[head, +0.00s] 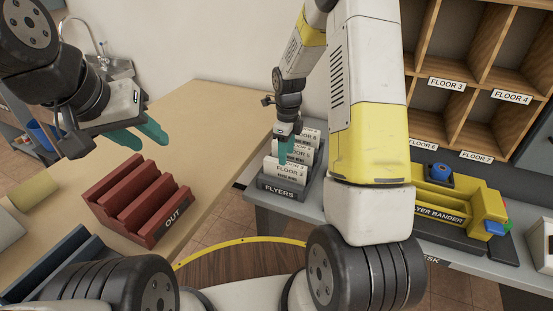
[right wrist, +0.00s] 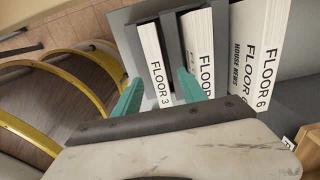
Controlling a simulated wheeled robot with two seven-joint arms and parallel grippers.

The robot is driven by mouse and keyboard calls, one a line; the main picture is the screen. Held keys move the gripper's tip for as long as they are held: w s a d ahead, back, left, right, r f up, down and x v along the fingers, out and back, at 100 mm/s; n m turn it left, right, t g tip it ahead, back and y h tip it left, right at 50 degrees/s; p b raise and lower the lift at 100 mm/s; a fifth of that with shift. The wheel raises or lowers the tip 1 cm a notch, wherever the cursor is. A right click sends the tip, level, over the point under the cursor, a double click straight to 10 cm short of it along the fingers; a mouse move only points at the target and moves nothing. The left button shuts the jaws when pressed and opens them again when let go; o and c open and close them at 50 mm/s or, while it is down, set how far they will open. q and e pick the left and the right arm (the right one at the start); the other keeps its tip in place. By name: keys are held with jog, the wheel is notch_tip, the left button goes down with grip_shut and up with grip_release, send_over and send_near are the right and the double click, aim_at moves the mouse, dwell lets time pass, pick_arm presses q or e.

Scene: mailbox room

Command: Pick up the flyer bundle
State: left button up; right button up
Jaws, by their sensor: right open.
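Several white flyer bundles stand upright in a grey holder labelled FLYERS (head: 280,189) on the grey desk. The front one, marked FLOOR 3 (right wrist: 154,60), also shows in the head view (head: 285,176). My right gripper (head: 285,150) points down at the holder. In the right wrist view the teal fingers of this gripper (right wrist: 160,92) are open, one on each side of the lower part of the FLOOR 3 bundle; I cannot tell whether they touch it. My left gripper (head: 139,134) is open and empty above the wooden counter.
A red OUT rack (head: 138,200) stands on the wooden counter (head: 205,120). A yellow flyer bander (head: 450,200) sits on the desk right of my right arm. Wooden mailbox cubbies (head: 490,75) rise behind it. A bundle marked FLOOR 6 (right wrist: 262,55) stands further along the holder.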

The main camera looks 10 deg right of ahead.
aim_at(285, 174)
jog(key=shift+a+f, duration=0.2)
jog(key=shift+f, duration=1.7)
grip_shut()
